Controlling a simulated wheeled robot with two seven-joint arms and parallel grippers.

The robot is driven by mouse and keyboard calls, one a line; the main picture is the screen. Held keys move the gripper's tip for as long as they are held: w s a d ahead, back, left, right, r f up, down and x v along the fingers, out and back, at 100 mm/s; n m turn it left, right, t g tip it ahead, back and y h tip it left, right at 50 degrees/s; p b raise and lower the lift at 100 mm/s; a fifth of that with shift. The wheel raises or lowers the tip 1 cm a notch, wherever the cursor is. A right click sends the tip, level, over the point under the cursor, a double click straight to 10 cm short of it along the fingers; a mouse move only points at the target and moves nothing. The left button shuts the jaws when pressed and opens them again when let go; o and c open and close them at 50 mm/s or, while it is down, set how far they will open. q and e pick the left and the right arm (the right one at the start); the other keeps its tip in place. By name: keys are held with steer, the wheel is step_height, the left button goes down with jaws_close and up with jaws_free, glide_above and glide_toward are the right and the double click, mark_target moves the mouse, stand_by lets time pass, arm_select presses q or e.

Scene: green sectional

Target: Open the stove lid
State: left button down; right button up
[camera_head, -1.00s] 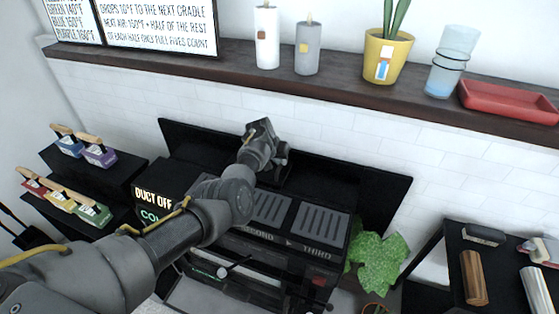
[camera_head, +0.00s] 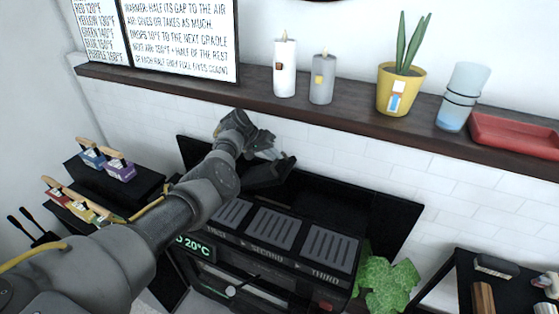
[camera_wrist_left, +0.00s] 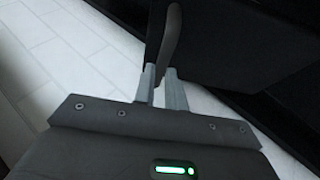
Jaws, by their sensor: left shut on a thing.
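The black stove (camera_head: 300,285) stands against the white tiled wall, with slotted plates marked FIRST, SECOND and THIRD on top. A broad black panel (camera_head: 390,208), which looks like the stove lid, stands upright behind the plates. My left gripper (camera_head: 277,156) is at the panel's upper edge, left of its middle, beside a dark tilted piece (camera_head: 268,174). In the left wrist view my left gripper (camera_wrist_left: 162,85) is shut on a dark curved handle (camera_wrist_left: 172,38), close to a black surface (camera_wrist_left: 235,45). Where the handle joins it is unclear. My right gripper is out of view.
A dark shelf (camera_head: 330,108) runs above the stove with candles, a yellow plant pot (camera_head: 397,92), cups and a red tray (camera_head: 515,135). Small coloured blocks with wooden handles sit on black stands at left. A leafy plant (camera_head: 388,285) and black rack (camera_head: 505,290) are at right.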

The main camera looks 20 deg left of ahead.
arm_select(q)
steer(key=shift+a+r, duration=0.15)
steer(key=shift+a, duration=0.5)
steer(key=shift+s, duration=0.1)
steer(key=c, duration=1.7)
jaws_free()
steer(key=shift+a, duration=0.1)
steer(key=shift+o, duration=1.2)
steer(key=shift+a+f, duration=0.15)
steer(key=shift+f, duration=0.05)
steer(key=shift+d+r, duration=0.15)
steer(key=shift+d, duration=0.2)
